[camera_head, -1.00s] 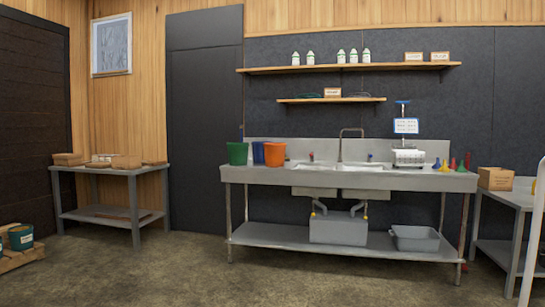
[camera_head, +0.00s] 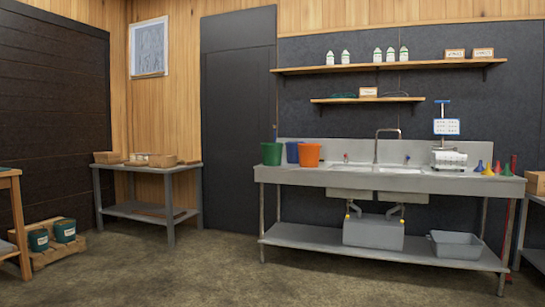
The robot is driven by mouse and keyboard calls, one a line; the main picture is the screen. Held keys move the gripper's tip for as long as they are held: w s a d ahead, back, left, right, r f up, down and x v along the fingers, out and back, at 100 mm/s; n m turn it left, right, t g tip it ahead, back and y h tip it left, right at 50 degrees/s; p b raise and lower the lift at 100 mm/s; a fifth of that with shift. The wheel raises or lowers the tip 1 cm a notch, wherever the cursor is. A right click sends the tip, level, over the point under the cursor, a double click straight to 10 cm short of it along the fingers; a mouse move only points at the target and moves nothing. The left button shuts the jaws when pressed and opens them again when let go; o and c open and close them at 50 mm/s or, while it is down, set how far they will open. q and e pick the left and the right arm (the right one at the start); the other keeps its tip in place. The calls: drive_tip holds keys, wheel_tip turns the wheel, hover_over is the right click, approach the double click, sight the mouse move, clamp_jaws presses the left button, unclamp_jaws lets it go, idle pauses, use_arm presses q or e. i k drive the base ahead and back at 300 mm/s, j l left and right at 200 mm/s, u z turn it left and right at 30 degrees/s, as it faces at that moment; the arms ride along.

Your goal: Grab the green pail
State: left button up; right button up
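The green pail (camera_head: 271,154) stands upright at the left end of the metal sink counter (camera_head: 330,177), against the back wall. A blue pail (camera_head: 292,151) stands just behind and to its right, and an orange pail (camera_head: 309,155) stands to the right of that. The orange pail partly hides the blue one. The green pail's front is in clear view. Neither of my grippers shows in the view.
Open floor (camera_head: 200,270) lies in front of the sink counter. A grey side table (camera_head: 145,167) with boxes stands left of it. A wooden pallet (camera_head: 55,255) with dark green containers and a wooden table (camera_head: 10,173) are at the left edge.

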sight(271, 152)
drive_tip(key=i+j+z, duration=0.45)
drive_tip(key=i+j, duration=2.2)
drive_tip(key=i, duration=0.1)
